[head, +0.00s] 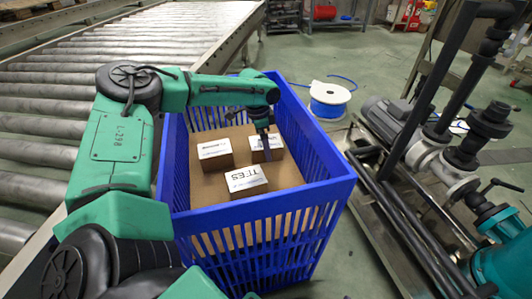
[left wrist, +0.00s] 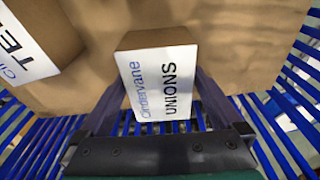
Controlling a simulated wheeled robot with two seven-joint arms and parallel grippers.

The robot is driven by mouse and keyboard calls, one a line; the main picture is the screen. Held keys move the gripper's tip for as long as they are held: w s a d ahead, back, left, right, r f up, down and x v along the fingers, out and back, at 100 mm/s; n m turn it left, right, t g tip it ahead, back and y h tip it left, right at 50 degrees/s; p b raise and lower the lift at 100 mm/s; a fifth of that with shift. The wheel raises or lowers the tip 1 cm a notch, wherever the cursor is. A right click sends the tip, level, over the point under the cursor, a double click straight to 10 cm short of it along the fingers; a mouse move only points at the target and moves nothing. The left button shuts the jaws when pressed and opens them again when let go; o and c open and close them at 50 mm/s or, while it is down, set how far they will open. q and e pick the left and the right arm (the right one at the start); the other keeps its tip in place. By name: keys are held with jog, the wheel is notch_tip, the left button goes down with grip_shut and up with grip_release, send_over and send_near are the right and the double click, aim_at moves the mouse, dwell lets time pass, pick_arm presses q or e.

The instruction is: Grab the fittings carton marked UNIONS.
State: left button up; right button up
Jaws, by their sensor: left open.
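The UNIONS carton (left wrist: 160,80) is a small brown box with a white label, seen close up in the left wrist view. It sits between the two spread fingers of my left gripper (left wrist: 161,78), which is open around it. In the head view the gripper (head: 266,138) reaches down into the blue crate (head: 270,205), over the back right carton (head: 272,148), partly covering its label. A TEES carton (head: 246,180) stands nearer the front; its label also shows at the upper left of the left wrist view (left wrist: 35,45). My right gripper is not in view.
A third carton (head: 215,153) stands at the left in the crate, its label too small to read. The crate's slatted walls surround the cartons. A roller conveyor (head: 40,125) runs on the left, a pump skid (head: 440,170) stands on the right, a hose reel (head: 329,98) behind.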

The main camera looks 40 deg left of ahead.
pick_arm(q)
jog(key=shift+r, duration=0.2)
jog(key=shift+c, duration=1.2)
jog(key=c, duration=1.2)
